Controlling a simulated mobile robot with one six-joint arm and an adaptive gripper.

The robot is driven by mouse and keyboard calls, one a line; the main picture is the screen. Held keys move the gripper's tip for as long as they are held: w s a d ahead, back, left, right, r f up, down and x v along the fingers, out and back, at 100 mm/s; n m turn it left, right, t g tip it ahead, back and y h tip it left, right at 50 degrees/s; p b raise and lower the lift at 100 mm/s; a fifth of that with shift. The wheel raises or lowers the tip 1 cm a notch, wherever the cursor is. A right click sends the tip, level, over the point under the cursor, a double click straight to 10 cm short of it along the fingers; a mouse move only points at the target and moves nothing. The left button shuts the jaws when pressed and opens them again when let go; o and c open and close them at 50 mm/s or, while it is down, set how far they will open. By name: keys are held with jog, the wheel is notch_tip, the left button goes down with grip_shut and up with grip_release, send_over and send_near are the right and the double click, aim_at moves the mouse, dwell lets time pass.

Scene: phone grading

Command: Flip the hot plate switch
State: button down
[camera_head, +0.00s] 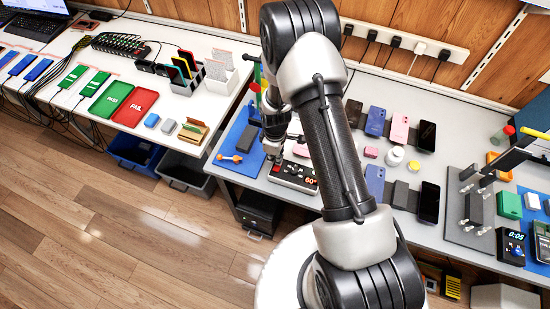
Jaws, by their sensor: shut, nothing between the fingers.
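The hot plate (296,180) is a low unit near the front edge of the grey table, left of my arm. Its dark front panel has a lit red readout that seems to show 60. Small controls sit on the panel, but I cannot tell which is the switch or how it is set. A pink item (301,150) lies at its back, partly behind my arm. My gripper (272,154) points down just left of the hot plate's rear part. It is shut and looks empty. Its fingertips are small and dark, and I cannot tell if they touch anything.
A blue mat (228,163) with an orange tool (230,158) lies left of the hot plate. Several phones lie right of my arm, with a white jar (394,156). A white table (215,115) with red and green trays stands at the left.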

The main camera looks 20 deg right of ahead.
jog(key=shift+s, duration=0.2)
jog(key=shift+s+a+r, duration=0.25)
jog(key=shift+s+a, duration=0.2)
notch_tip(320, 180, up, 14)
jog(key=w+d+p, duration=0.1)
jog(key=p, duration=0.3)
jog(key=shift+w, duration=0.3)
jog(key=shift+d, duration=0.1)
dwell(0.4)
